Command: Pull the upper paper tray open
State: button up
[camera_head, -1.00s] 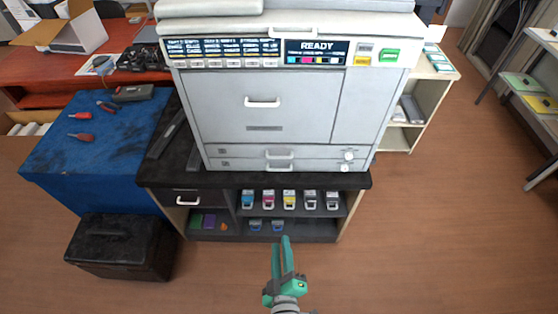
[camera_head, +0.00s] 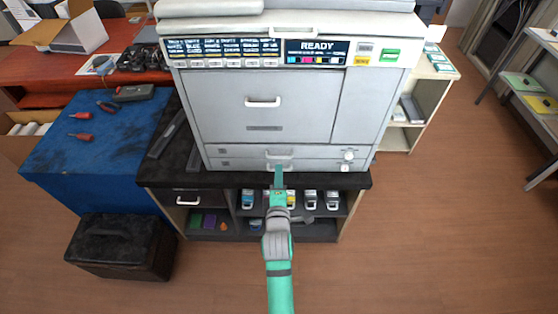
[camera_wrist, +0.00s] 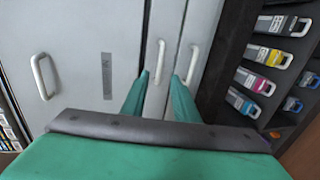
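The upper paper tray (camera_head: 235,152) is the narrow light grey drawer front below the big printer door. It looks shut. Its handle (camera_head: 279,153) also shows in the wrist view (camera_wrist: 160,60). The lower paper tray's handle (camera_wrist: 193,64) is close beside it. My gripper (camera_head: 279,170) is raised in front of the trays and partly hides the lower tray. In the wrist view its two green fingers (camera_wrist: 160,80) are apart, with the upper tray handle appearing between their tips. I see no grip on it; the exact depth cannot be told.
The big door's handle (camera_wrist: 43,77) is to the left in the wrist view. Several toner cartridges (camera_head: 310,198) stand on the shelf below the printer. A black case (camera_head: 120,247) is on the floor at the left. The floor at the right is clear.

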jog(key=x, duration=0.8)
jog(key=shift+w+f, duration=0.1)
jog(key=shift+w, duration=0.15)
grip_shut()
